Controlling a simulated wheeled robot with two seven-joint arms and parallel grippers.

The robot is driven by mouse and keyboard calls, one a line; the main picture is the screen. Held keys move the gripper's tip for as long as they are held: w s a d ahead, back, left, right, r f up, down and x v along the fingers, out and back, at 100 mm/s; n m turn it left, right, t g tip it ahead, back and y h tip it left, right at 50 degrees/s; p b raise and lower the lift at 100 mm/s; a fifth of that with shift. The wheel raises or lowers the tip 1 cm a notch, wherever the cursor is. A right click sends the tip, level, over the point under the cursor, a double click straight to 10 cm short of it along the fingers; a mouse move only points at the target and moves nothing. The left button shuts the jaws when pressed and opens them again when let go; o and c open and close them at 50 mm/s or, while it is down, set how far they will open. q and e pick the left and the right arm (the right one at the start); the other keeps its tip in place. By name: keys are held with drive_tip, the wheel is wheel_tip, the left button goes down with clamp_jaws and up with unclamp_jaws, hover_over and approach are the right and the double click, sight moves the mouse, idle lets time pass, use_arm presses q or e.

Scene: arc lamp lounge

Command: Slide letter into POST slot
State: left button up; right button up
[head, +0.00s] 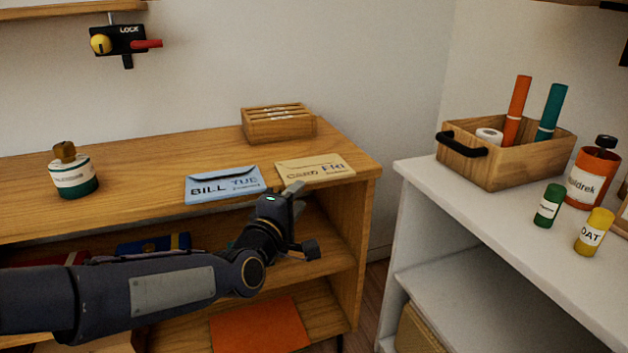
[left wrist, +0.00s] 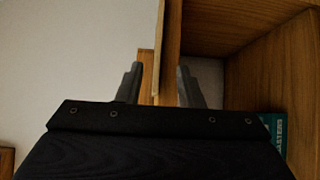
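A tan envelope marked CARD and FRI (head: 318,170) lies flat on the wooden cabinet top at its front edge. A blue envelope marked BILL and TUE (head: 222,186) lies to its left. A slotted wooden box (head: 280,128) stands behind them; no POST label is readable. My left gripper (head: 304,218) is at the cabinet's front edge by the tan envelope. In the left wrist view my left gripper (left wrist: 158,88) is open, its fingers on either side of a thin pale edge and the board edge; contact cannot be told. My right gripper is out of view.
A green-and-white bottle (head: 73,172) stands at the left on the cabinet top (head: 130,165). A white shelf unit (head: 480,225) at the right holds a wooden tray (head: 510,165) and several small bottles. A lock (head: 122,42) hangs on the wall.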

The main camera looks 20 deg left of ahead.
sight(311, 182)
use_arm(q)
drive_tip(key=w, duration=0.3)
drive_tip(key=w+d, duration=0.1)
drive_tip(key=w, duration=0.1)
drive_tip(key=shift+w+r+b, duration=0.15)
drive_tip(key=shift+w+b, duration=0.1)
drive_tip(key=shift+b, duration=0.15)
clamp_jaws()
